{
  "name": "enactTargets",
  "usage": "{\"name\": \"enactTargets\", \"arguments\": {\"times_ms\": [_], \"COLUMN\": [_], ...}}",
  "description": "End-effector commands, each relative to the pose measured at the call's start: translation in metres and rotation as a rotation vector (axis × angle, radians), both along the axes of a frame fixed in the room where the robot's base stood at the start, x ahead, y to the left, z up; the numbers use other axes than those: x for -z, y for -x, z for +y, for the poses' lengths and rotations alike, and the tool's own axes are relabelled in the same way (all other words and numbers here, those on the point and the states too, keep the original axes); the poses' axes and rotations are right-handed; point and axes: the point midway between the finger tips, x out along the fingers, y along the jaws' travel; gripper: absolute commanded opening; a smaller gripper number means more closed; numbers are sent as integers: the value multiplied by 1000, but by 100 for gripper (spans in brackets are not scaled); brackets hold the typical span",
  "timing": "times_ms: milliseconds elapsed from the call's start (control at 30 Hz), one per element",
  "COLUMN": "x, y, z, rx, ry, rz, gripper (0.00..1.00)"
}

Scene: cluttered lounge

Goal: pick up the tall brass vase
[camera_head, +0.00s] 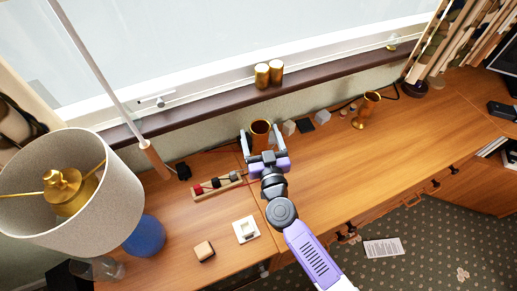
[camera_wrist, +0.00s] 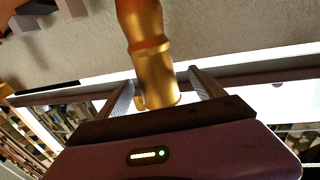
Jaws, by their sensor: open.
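The tall brass vase (camera_head: 260,127) stands on the wooden desk near the wall. In the wrist view the vase (camera_wrist: 150,47) is a shiny golden column with a raised ring, extending past the top edge of the picture. My gripper (camera_head: 261,134) is open, with one finger on each side of the vase in the head view. In the wrist view the gripper (camera_wrist: 162,85) has visible room beside the vase. I cannot tell whether either finger touches it. The gripper hides the vase's lower part in the head view.
Another flared brass vessel (camera_head: 367,112) stands to the right. Several small blocks (camera_head: 305,126) lie between them. A rack with dark and red pieces (camera_head: 217,185) is left of my gripper. A lamp (camera_head: 85,190) fills the left. The desk's right middle is clear.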

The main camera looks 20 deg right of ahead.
Motion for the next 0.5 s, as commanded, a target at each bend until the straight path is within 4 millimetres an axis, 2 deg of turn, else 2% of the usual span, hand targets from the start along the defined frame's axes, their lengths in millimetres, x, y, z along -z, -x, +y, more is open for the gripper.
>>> {"name": "enactTargets", "arguments": {"times_ms": [233,500], "x": [-2,-3], "y": [-34,-41], "z": [-8,-10], "rx": [0,1], "ry": [0,0], "rz": [-1,0], "gripper": [78,78]}}
